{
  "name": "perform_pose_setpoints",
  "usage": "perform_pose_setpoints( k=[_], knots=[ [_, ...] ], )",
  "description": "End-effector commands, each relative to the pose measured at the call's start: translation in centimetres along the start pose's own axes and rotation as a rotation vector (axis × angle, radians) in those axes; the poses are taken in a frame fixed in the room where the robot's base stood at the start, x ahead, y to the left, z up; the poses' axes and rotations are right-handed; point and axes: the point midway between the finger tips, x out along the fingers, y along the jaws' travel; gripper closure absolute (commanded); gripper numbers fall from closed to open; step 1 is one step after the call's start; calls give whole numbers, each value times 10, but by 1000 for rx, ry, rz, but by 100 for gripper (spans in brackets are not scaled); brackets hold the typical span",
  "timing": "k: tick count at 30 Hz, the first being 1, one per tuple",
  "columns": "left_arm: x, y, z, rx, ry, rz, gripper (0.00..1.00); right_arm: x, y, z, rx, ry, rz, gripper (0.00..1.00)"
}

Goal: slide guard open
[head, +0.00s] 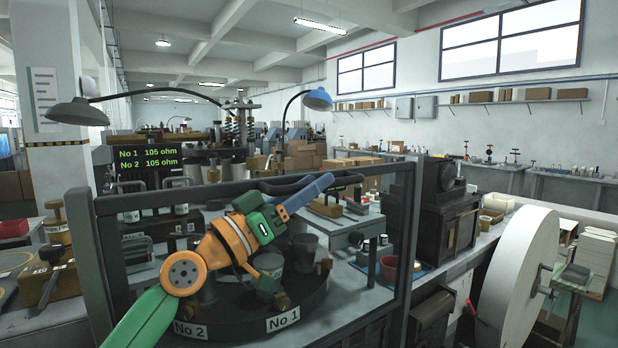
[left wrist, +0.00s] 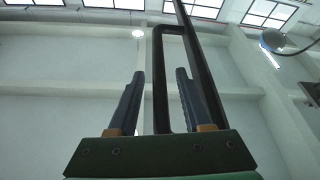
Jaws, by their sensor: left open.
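The guard is a dark frame (head: 400,230) with posts at both sides and a top bar, standing in front of the machine. A dark looped handle (head: 285,183) is on its top bar. My left gripper (head: 322,184) reaches up from the lower left, its blue fingers beside the handle. In the left wrist view the left gripper (left wrist: 160,76) is open, with the dark handle (left wrist: 158,85) showing between and beyond its fingers. I cannot tell whether a finger touches it. My right gripper is not in view.
Behind the frame a round dark turntable (head: 300,300) carries grey cups and labels No 1 and No 2. A display (head: 147,158) reads 105 ohm twice. A large pale wheel (head: 518,270) stands at the right. Lamps (head: 318,99) hang above the bench.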

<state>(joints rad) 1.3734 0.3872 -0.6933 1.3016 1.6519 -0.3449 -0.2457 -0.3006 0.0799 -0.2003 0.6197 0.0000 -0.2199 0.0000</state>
Motion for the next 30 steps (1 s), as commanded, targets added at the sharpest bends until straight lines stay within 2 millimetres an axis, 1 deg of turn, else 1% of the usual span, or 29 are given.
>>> perform_pose_setpoints(
  k=[3,4,5,6,8,9,30],
  knots=[
    [0,0,1,1,0,0,50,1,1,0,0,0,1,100],
    [-1,0,1,1,0,0,53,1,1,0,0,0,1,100],
    [-1,0,1,1,0,0,61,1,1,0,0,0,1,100],
    [-1,0,1,1,0,0,72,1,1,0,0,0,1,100],
    [-1,0,1,1,0,0,88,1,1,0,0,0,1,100],
    [-1,0,1,1,0,0,99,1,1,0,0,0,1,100],
    [-1,0,1,1,0,0,100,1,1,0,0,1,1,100]
  ],
)
